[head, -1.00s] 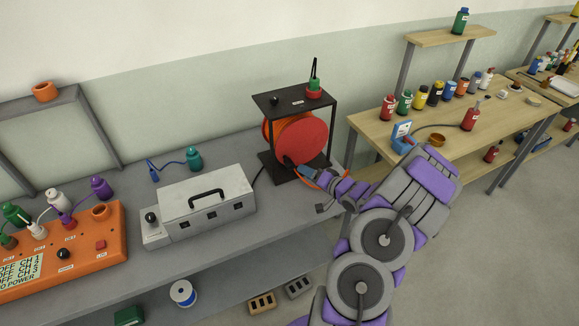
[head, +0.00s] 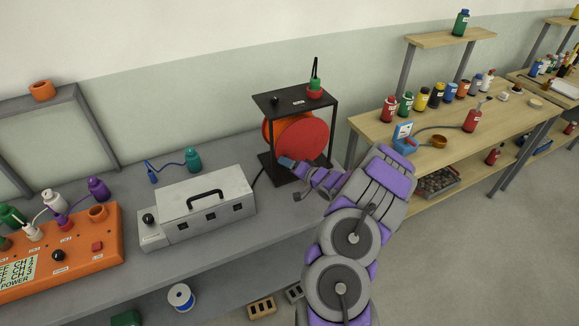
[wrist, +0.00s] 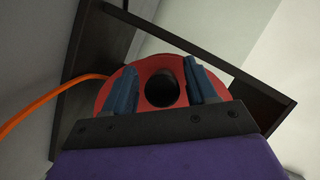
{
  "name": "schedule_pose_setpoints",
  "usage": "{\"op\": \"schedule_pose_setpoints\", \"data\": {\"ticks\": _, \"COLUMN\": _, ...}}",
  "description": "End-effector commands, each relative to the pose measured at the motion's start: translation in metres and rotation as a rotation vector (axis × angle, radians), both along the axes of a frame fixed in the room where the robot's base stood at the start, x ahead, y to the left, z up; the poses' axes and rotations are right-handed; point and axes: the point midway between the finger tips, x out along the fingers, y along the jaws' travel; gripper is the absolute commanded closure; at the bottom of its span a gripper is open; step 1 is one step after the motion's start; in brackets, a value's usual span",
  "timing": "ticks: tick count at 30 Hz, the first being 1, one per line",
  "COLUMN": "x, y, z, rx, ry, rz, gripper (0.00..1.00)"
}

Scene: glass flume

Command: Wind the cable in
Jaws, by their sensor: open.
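The reel has a red disc (head: 303,133) with an orange drum behind it, in a black open frame (head: 335,122) on the grey bench. My gripper (head: 285,162) is at the lower left front of the disc. In the wrist view my gripper (wrist: 163,80) is open, with its two blue-grey fingers apart before the red disc (wrist: 148,102). A dark round part (wrist: 161,89), a handle end or an opening, shows between the fingers; contact cannot be told. The orange cable (wrist: 40,108) runs off to the left in the wrist view.
A grey box with a black handle (head: 205,208) stands left of the reel, and an orange panel (head: 85,250) lies farther left. A wooden table with bottles (head: 470,118) is at the right.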

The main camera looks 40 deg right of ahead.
Motion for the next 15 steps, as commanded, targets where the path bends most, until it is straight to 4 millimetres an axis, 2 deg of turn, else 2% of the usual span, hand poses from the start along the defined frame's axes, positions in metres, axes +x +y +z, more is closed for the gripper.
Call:
{"op": "schedule_pose_setpoints", "data": {"ticks": 4, "x": 0.0, "y": 0.0003, "z": 0.0001, "rx": 0.0, "ry": 0.0, "rz": 0.0, "gripper": 0.43}}
{"op": "schedule_pose_setpoints", "data": {"ticks": 15, "x": -0.0001, "y": 0.0003, "z": 0.0002, "rx": 0.0, "ry": 0.0, "rz": 0.0, "gripper": 0.79}}
